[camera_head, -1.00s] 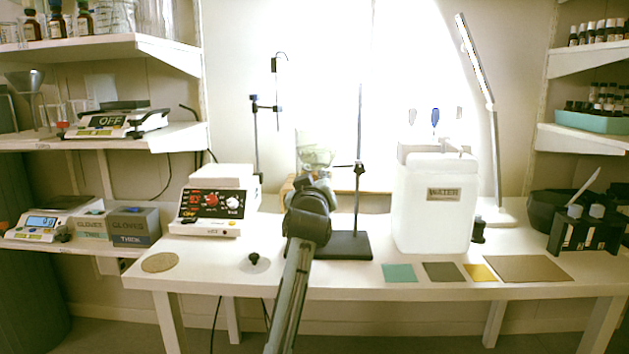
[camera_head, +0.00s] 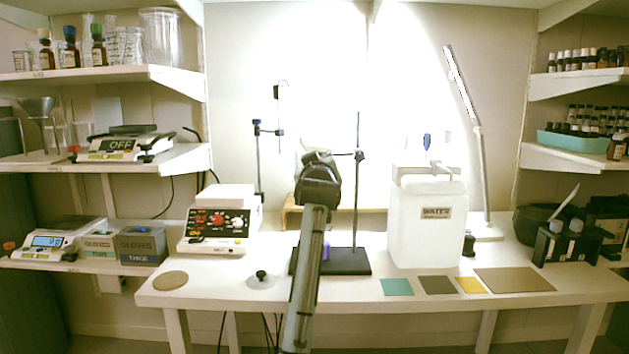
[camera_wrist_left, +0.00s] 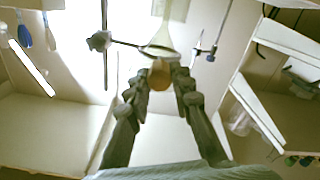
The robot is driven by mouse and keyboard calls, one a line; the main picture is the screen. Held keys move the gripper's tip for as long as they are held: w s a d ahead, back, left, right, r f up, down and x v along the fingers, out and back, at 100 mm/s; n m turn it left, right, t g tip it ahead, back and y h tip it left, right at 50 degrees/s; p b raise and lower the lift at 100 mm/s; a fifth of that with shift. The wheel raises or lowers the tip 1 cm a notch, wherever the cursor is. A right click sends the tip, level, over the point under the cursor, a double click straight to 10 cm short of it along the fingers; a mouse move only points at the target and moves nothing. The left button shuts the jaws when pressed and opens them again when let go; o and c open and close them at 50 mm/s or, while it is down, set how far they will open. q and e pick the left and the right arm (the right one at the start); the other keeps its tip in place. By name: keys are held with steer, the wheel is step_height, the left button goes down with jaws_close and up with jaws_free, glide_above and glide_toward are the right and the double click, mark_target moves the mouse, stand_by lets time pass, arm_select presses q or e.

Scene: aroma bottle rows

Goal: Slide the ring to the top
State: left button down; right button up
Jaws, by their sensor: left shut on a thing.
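The dark stand (camera_head: 355,210) rises from a black base on the table. The ring's clamp (camera_head: 358,155) sits on its rod, clearly above mid-height. In the left wrist view the ring (camera_wrist_left: 145,48) reaches sideways from the clamp (camera_wrist_left: 98,41) and passes around a pale glass cone (camera_wrist_left: 160,40). My left gripper (camera_head: 320,165) is beside the rod at about clamp height and hides most of the ring. In the left wrist view its fingertips (camera_wrist_left: 160,75) are closed on an orange-brown piece (camera_wrist_left: 160,73) close to the ring. My right gripper is not in view.
The white water container (camera_head: 428,222) stands right of the stand. A hot plate (camera_head: 215,222) stands left. A purple item (camera_head: 326,250) is partly hidden behind my arm near the stand base. Coloured mats (camera_head: 397,287) lie along the front edge. Shelves flank both sides.

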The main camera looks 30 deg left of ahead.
arm_select(q)
step_height(320, 180, up, 8)
steer(key=shift+f, duration=0.2)
steer(key=c, duration=1.5)
jaws_free()
steer(key=shift+o, duration=0.9)
steer(key=shift+f, duration=0.15)
steer(key=v, duration=1.2)
steer(key=shift+f, duration=0.1)
